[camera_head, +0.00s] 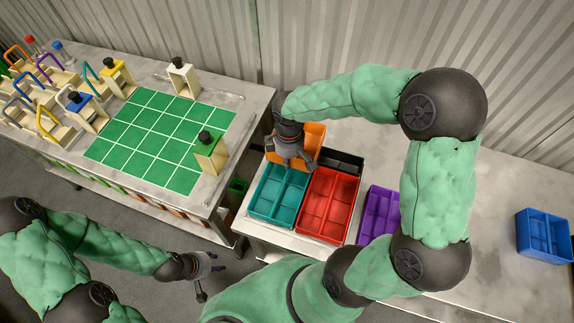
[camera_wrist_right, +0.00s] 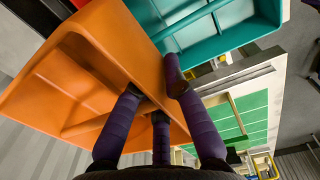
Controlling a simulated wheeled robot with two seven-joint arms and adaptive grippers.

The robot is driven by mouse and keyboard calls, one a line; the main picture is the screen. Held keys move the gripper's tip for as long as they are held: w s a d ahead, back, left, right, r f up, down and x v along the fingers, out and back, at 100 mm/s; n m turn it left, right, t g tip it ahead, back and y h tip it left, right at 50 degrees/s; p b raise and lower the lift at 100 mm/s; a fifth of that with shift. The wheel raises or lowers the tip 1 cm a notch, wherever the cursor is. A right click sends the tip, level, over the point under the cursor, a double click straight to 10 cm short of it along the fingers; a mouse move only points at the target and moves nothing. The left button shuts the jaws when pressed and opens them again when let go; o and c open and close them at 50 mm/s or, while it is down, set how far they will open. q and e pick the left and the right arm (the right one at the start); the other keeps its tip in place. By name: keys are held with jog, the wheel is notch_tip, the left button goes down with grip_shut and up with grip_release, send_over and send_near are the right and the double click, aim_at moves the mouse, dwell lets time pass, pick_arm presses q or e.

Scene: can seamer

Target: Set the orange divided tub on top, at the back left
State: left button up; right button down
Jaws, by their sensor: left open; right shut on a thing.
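The orange divided tub (camera_head: 311,133) is at the back left of the group of tubs on the right-hand table, behind the teal tub (camera_head: 278,190). My right gripper (camera_head: 291,160) reaches down over it and is shut on it. In the right wrist view the fingers (camera_wrist_right: 158,112) grip a wall of the orange tub (camera_wrist_right: 80,85), which looks tilted there. The gripper hides part of the tub in the head view, and I cannot tell whether it rests on anything. My left gripper (camera_head: 204,276) is open and empty, low at the front.
A red tub (camera_head: 328,203) stands right of the teal one, with a black edge (camera_head: 347,161) behind. A purple tub (camera_head: 379,212) is partly behind my right arm. A blue tub (camera_head: 543,236) stands far right. The left table holds a green grid (camera_head: 150,145) and handled blocks.

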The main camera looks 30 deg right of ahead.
jog(key=shift+w+f, duration=0.25)
jog(key=shift+f, duration=0.05)
jog(key=shift+w+f+b, duration=0.15)
jog(key=shift+f+b, duration=0.1)
jog(key=shift+f, duration=0.7)
jog(key=shift+w+f+b, duration=0.15)
jog(key=shift+f+b, duration=0.05)
jog(key=shift+f, duration=0.7)
jog(key=shift+f+b, duration=0.3)
jog(key=shift+f, duration=0.05)
jog(key=shift+f, duration=0.25)
jog(key=c, duration=1.3)
grip_release()
jog(key=shift+r, duration=0.1)
